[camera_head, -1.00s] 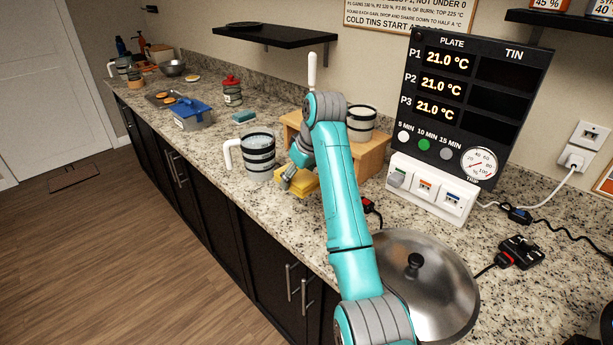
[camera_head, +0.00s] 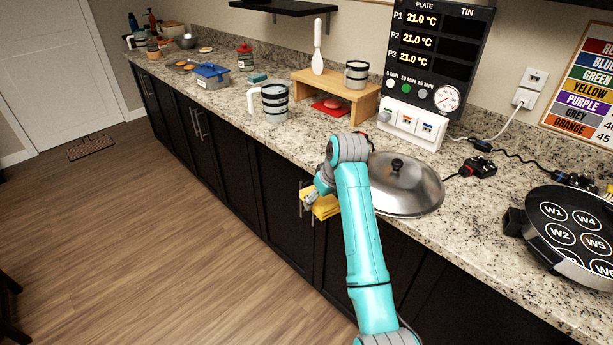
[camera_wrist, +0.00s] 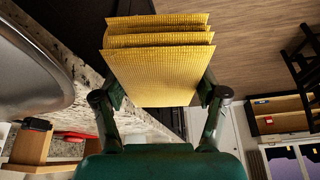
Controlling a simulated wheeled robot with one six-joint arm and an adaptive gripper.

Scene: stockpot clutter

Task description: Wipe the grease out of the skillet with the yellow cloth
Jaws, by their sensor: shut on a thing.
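The folded yellow cloth (camera_head: 326,208) is in my gripper (camera_head: 313,193), held clear of the counter just off its front edge, left of the lid. In the wrist view the cloth (camera_wrist: 160,70) shows as several stacked layers between my two fingers (camera_wrist: 160,92), which are shut on it. A wide dark round pan (camera_head: 562,212) with a black side grip, which looks like the skillet, stands at the right and is cut off by the picture edge. White rings marked W1, W2 and others show on its floor. I cannot make out grease in it.
A domed steel lid (camera_head: 405,190) lies on the counter between my arm and the pan. Black cables and a plug block (camera_head: 478,168) lie behind. A wooden stand (camera_head: 345,98), a striped mug (camera_head: 274,100) and a control panel (camera_head: 432,60) stand farther back. Bare counter (camera_head: 465,225) lies between lid and pan.

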